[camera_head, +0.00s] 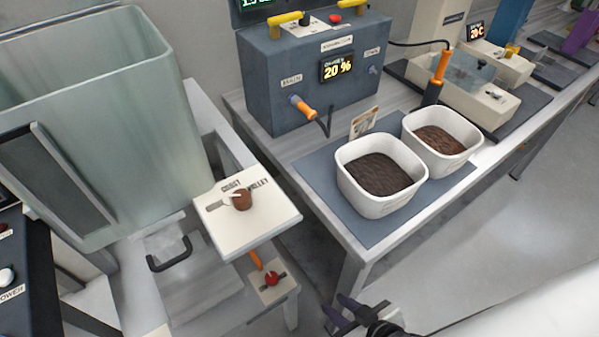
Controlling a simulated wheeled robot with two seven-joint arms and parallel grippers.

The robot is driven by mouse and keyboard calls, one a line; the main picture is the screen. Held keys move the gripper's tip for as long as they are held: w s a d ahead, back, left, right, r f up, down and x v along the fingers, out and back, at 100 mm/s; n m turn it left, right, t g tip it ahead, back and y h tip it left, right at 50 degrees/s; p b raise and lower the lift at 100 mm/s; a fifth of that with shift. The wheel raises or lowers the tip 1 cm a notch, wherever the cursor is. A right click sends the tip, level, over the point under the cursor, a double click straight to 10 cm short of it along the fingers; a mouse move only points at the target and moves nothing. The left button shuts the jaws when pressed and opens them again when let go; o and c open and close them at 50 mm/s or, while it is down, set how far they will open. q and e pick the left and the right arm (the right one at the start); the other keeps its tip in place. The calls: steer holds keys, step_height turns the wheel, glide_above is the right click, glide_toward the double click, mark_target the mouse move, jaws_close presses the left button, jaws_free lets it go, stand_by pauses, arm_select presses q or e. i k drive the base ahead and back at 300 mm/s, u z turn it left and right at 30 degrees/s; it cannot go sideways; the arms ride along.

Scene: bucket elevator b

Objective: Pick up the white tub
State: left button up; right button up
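Two white tubs stand upright side by side on a blue-grey mat (328,203) on the bench. The nearer white tub (385,205) holds dark brown granular material. The farther white tub (440,162), to its right, holds lighter reddish-brown material. My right gripper (336,307) is at the bottom of the view, below and left of the tubs and beyond the bench's front edge. Its two dark fingers are apart with nothing between them. It touches neither tub. My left gripper is not in view.
A blue-grey control box (290,75) with a display and an orange-handled lever stands behind the mat. A small card (364,122) stands behind the tubs. A large translucent hopper (120,130) and a lever panel (240,215) fill the left. Floor is open at the right.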

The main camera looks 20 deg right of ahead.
mark_target(377, 174)
steer(key=u, duration=1.25)
steer(key=k, duration=1.15)
steer(key=z, duration=1.45)
steer(key=i, duration=0.4)
steer(key=u, duration=0.05)
